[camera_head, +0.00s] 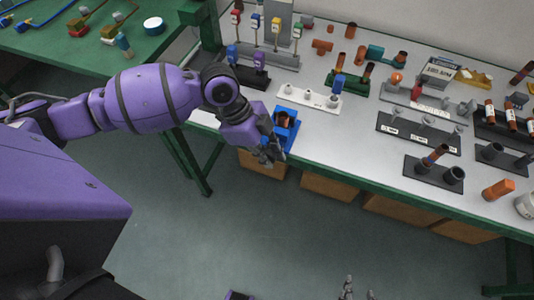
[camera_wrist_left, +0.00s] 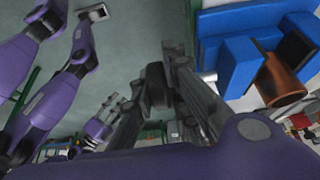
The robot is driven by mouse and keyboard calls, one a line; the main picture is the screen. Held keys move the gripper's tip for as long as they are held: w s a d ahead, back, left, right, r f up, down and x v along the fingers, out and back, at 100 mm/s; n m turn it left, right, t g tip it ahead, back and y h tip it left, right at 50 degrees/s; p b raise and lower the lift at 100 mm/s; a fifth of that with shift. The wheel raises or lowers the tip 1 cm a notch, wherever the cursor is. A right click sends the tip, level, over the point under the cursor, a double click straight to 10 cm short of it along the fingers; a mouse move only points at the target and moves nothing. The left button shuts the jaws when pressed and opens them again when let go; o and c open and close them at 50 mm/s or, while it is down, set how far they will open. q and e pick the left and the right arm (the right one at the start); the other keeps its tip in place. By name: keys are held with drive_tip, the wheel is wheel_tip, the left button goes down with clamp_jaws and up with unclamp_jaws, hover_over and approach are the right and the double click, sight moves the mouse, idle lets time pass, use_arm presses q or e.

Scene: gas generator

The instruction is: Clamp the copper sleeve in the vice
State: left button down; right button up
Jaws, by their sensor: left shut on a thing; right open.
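The blue vice (camera_head: 292,141) stands at the front edge of the grey workbench, and it fills the upper right of the left wrist view (camera_wrist_left: 222,38). The copper sleeve (camera_wrist_left: 279,82) sits between its two blue jaws; in the head view the sleeve (camera_head: 284,118) shows as a small brown ring. I cannot tell whether both jaws press on it. My left gripper (camera_head: 271,153) is just in front of the vice. In the wrist view its fingers are shut on a dark, rounded part (camera_wrist_left: 156,84), seemingly the vice's handle. My right gripper (camera_head: 359,290) is open and empty, low over the floor.
Black and white holders with sleeves and fittings crowd the bench behind and right of the vice, including a white holder (camera_head: 292,95) close by. An orange sleeve (camera_head: 498,189) lies at the right. A green table (camera_head: 75,42) stands at upper left. The floor in front is clear.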

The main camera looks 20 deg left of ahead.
use_arm(q)
drive_tip(key=shift+s+f, duration=0.15)
drive_tip(key=shift+s, duration=0.05)
idle(1.1)
drive_tip(key=c, duration=1.7)
unclamp_jaws()
drive_tip(key=shift+a, duration=0.1)
drive_tip(key=shift+c, duration=0.2)
drive_tip(key=shift+w+a+r, duration=0.1)
drive_tip(key=shift+w+r, duration=0.05)
drive_tip(key=shift+r, duration=0.25)
drive_tip(key=v, duration=1.1)
drive_tip(key=shift+r, duration=0.15)
